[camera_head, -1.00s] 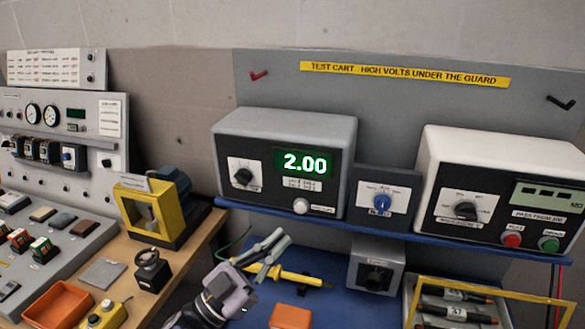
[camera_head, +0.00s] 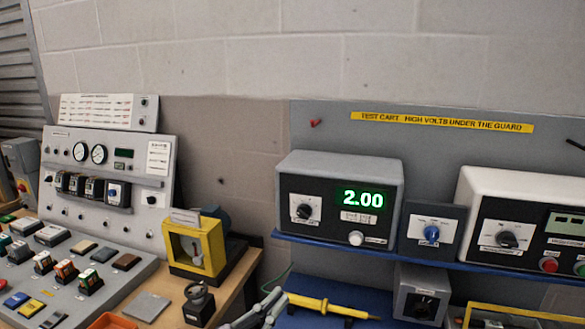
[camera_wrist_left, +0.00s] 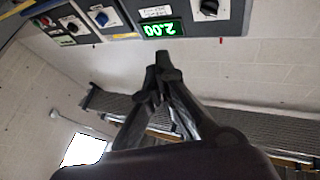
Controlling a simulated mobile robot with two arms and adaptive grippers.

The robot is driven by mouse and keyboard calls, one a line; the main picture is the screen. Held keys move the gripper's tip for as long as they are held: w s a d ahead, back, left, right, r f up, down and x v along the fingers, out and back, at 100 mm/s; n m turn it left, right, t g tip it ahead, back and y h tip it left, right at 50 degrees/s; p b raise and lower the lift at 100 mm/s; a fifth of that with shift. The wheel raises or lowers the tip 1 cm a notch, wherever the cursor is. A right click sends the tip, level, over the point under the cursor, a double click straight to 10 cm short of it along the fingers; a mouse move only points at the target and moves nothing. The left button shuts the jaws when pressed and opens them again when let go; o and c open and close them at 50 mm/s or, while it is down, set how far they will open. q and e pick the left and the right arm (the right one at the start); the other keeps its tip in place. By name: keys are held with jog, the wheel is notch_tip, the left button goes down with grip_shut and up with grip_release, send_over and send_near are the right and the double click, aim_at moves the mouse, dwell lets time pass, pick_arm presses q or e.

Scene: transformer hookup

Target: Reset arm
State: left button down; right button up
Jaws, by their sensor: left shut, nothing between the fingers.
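My left gripper (camera_head: 268,304) shows at the bottom edge of the head view, low in front of the test cart, with most of it cut off. In the left wrist view its fingers (camera_wrist_left: 160,72) come together and hold nothing. The grey meter box (camera_head: 338,200) with a green 2.00 display stands on the blue shelf beyond it, and also shows upside down in the left wrist view (camera_wrist_left: 160,14). The yellow probe (camera_head: 325,305) lies just right of the gripper; I cannot tell whether they touch. My right gripper is not in view.
A white tester (camera_head: 520,225) stands right on the blue shelf (camera_head: 380,256). A yellow guarded frame (camera_head: 195,245) and a black knob block (camera_head: 198,303) stand on the wooden bench. A sloped panel with coloured blocks (camera_head: 90,281) is at left. The wall above is bare.

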pick_arm(q)
jog(key=s+a+f+n+g+y, duration=0.2)
jog(key=s+a+f+n+y, duration=0.15)
jog(key=a+f+y, duration=0.35)
jog(key=s+a+f+n+g+y, duration=0.15)
jog(key=a+f+n+y, duration=0.35)
jog(key=f, duration=0.5)
jog(key=s+a+f+g+y, duration=0.1)
jog(key=s+a+f+g, duration=0.15)
jog(key=s, duration=0.45)
jog(key=s+a+f+g+y, duration=0.1)
jog(key=s+f+g, duration=0.25)
jog(key=s, duration=0.25)
jog(key=s+a+f+g+y, duration=0.1)
jog(key=s+a+f+g, duration=0.15)
jog(key=s, duration=0.45)
notch_tip(320, 180, down, 26)
jog(key=s+g, duration=0.2)
jog(key=s+a+f+g, duration=0.1)
jog(key=s+a+f, duration=0.1)
jog(key=s+f, duration=1.5)
jog(key=shift+a+y, duration=0.3)
jog(key=shift+a, duration=0.05)
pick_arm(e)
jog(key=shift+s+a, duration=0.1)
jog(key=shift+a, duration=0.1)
